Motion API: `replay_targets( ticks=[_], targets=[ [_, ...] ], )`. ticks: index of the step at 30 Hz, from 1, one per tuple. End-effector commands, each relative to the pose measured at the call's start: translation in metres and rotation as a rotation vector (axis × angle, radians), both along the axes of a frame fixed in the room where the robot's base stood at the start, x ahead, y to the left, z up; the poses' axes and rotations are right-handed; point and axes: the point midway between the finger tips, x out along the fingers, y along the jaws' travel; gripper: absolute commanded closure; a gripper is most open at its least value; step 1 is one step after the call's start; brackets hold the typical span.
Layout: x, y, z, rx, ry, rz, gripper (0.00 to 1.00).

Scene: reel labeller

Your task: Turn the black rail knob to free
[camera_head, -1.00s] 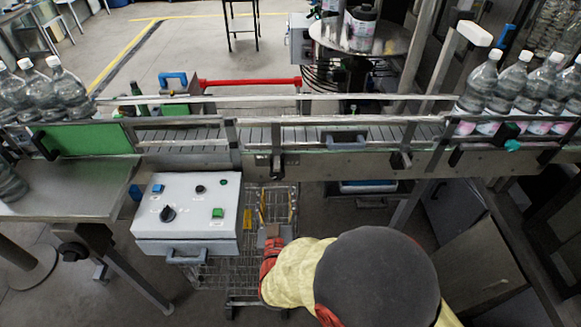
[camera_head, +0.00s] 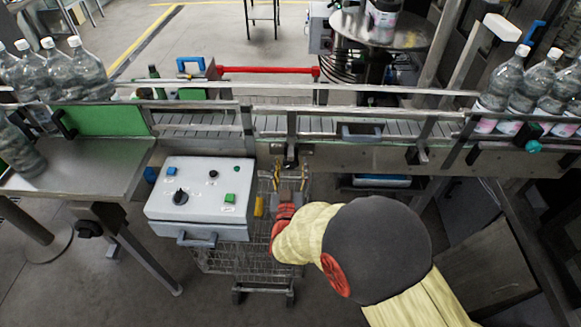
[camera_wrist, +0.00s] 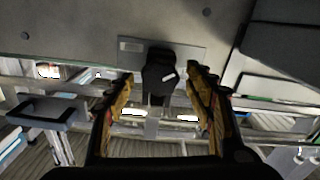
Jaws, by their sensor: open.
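The black rail knob (camera_head: 290,160) sits on the front side of the conveyor, below the guide rail post. In the wrist view the black knob (camera_wrist: 158,72) shows near the middle, with a small white mark on it and a pale plate behind it. My gripper (camera_head: 290,175) is just in front of the knob, below the conveyor's front edge. In the wrist view the yellow and black fingers of my gripper (camera_wrist: 162,90) are spread, one on each side of the knob, with gaps. I cannot tell whether the fingertips reach past its face.
A white control box (camera_head: 203,198) with a black dial and coloured buttons stands left of my gripper. A wire cart (camera_head: 225,260) is beneath. The conveyor (camera_head: 352,158) crosses the view, with clear bottles (camera_head: 502,88) at right and a green panel (camera_head: 98,121) at left.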

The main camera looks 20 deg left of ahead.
Motion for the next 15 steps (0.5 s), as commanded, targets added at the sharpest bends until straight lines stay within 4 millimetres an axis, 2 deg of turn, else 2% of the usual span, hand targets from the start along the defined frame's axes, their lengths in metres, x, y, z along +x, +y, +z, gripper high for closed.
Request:
replay_targets(
  ticks=[2,15],
  targets=[
    [-0.0001,0.0,0.0002,0.0,0.0,0.0,0.47],
    [-0.0002,-0.0001,0.0003,0.0,0.0,-0.001,0.72]
  ],
)
